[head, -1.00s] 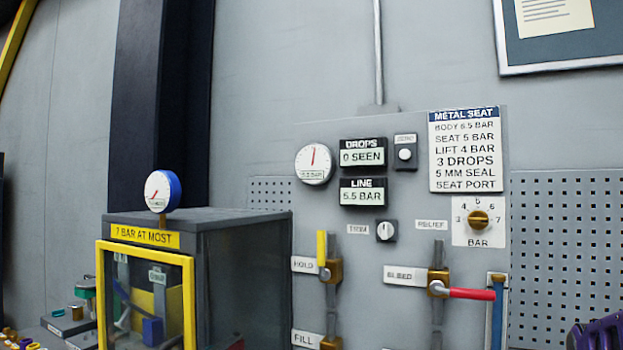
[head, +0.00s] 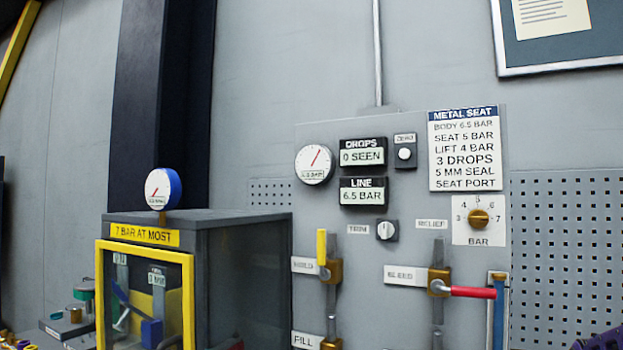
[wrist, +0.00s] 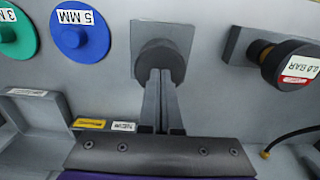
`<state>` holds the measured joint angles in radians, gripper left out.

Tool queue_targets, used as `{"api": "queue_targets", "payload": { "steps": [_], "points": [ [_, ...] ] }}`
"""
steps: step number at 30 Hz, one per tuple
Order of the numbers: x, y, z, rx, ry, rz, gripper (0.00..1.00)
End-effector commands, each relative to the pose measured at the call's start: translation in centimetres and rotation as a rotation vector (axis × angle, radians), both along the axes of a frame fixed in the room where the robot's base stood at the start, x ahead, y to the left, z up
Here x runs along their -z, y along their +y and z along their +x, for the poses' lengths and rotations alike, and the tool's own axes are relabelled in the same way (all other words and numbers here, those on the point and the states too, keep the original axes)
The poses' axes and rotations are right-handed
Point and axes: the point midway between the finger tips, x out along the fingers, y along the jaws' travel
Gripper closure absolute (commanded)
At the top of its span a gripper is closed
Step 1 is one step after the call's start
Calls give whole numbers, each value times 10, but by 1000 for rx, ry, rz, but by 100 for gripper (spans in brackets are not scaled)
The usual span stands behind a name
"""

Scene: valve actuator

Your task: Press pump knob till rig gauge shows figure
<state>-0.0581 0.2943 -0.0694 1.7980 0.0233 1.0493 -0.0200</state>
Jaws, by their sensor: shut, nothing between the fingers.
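In the wrist view, my gripper (wrist: 160,74) is shut and empty. Its fingertips are at a dark round knob (wrist: 160,55) on a grey square plate, overlapping its lower edge; I take this for the pump knob, though no label shows. In the head view, the white round rig gauge (head: 314,164) on the grey panel has its needle tilted right of upright. The LINE display (head: 362,191) below it reads 6.5 BAR. Neither the gripper nor the knob shows clearly in the head view.
A yellow-framed cage (head: 145,256) marked 7 BAR AT MOST carries another gauge (head: 158,189). HOLD's yellow lever (head: 321,244) is upright; BLEED's red lever (head: 470,292) is level. A brass relief knob (head: 479,219) is at right.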

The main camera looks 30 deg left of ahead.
Motion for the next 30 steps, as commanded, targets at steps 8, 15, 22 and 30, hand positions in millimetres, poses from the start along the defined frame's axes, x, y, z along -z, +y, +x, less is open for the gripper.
{"api": "queue_targets", "payload": {
  "steps": [8,15,22,30],
  "points": [
    [11,0,-1,0,3,0,100],
    [8,0,-1,0,3,0,100],
    [-8,0,-1,0,3,0,100],
    [-27,0,-1,0,3,0,100]
  ]
}}
